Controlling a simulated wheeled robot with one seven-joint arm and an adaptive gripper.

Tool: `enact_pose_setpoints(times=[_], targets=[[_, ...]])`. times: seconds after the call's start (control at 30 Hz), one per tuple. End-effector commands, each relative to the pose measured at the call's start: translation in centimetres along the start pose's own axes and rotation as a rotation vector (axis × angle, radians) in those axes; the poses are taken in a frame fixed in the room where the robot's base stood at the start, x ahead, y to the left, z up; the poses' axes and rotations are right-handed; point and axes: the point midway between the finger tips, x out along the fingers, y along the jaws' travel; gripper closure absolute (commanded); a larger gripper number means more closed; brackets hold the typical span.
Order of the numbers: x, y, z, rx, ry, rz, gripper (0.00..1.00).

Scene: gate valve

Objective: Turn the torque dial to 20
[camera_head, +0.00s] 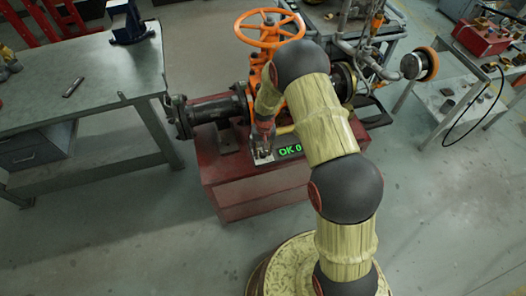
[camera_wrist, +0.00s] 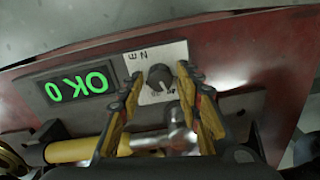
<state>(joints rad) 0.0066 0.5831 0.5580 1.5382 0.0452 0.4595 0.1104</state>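The torque dial is a small dark knob (camera_wrist: 160,77) on a white plate (camera_wrist: 143,58) with markings, seen upside down in the wrist view. The green display (camera_wrist: 78,90) beside it reads "OK 0"; the display also shows in the head view (camera_head: 290,150). My gripper (camera_wrist: 155,82) is open, with one finger on each side of the knob and gaps between them. In the head view my gripper (camera_head: 263,146) is over the white plate on the red base, and the knob is hidden there.
The gate valve has an orange handwheel (camera_head: 268,30) and stands on a red base (camera_head: 240,195). A yellow-handled lever (camera_wrist: 75,150) lies close below the fingers in the wrist view. A metal workbench (camera_head: 100,75) is at left, and a cluttered table (camera_head: 450,100) is at right.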

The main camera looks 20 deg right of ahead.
Motion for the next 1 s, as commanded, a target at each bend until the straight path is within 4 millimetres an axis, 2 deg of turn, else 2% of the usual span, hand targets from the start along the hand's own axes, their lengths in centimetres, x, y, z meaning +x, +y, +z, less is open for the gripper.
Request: enact_pose_setpoints(times=[0.57, 1.0], targets=[[-0.01, -0.01, 0.01, 0.0, 0.0, 0.0, 1.0], [-0.05, -0.02, 0.03, 0.089, 0.001, 0.0, 1.0]])
